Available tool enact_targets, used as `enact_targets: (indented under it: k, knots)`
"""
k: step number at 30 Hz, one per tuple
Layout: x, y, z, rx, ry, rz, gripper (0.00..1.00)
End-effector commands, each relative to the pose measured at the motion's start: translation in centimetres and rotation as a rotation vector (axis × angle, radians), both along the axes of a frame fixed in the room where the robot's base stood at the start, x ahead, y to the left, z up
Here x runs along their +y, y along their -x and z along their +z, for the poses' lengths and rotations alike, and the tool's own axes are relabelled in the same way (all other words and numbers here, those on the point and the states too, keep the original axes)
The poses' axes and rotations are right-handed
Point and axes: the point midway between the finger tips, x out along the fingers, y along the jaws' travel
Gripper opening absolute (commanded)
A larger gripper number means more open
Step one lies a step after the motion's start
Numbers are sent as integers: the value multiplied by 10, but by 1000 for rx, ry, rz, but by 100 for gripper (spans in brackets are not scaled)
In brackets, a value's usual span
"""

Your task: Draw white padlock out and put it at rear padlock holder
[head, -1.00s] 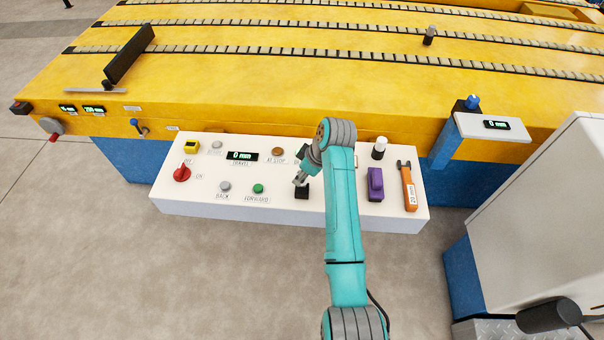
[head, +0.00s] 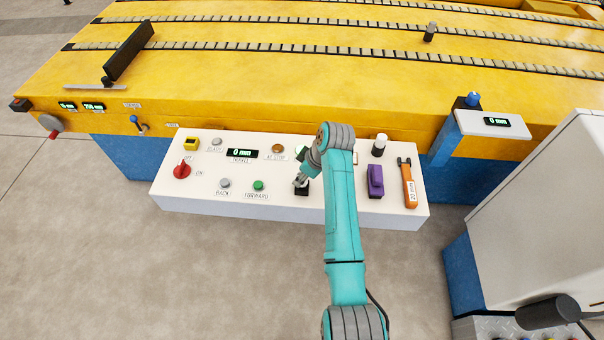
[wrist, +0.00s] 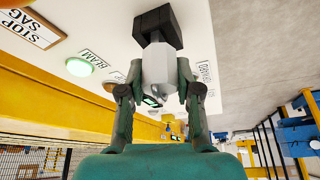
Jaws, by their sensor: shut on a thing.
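In the wrist view, the white padlock (wrist: 158,68) is a pale faceted body between my gripper's two fingers (wrist: 160,92). My gripper is shut on it. The padlock's far end meets a black block (wrist: 157,25) on the white panel; how deep it sits there I cannot tell. In the head view my gripper (head: 300,181) is low over this block (head: 302,190) near the panel's front edge. The padlock is too small to make out clearly in the head view. I cannot identify the rear padlock holder for certain.
The white control panel (head: 220,198) carries a red switch (head: 182,171), several buttons, a purple block (head: 375,181), a white-topped black post (head: 379,145) and an orange tool (head: 409,184). The yellow conveyor table (head: 250,75) lies behind. A grey cabinet (head: 555,215) stands at right.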

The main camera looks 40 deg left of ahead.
Motion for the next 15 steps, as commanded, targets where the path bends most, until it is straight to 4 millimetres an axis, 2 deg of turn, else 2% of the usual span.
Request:
enact_targets:
  k: [15]
  knots:
    - [0,0,-13,0,0,0,0]
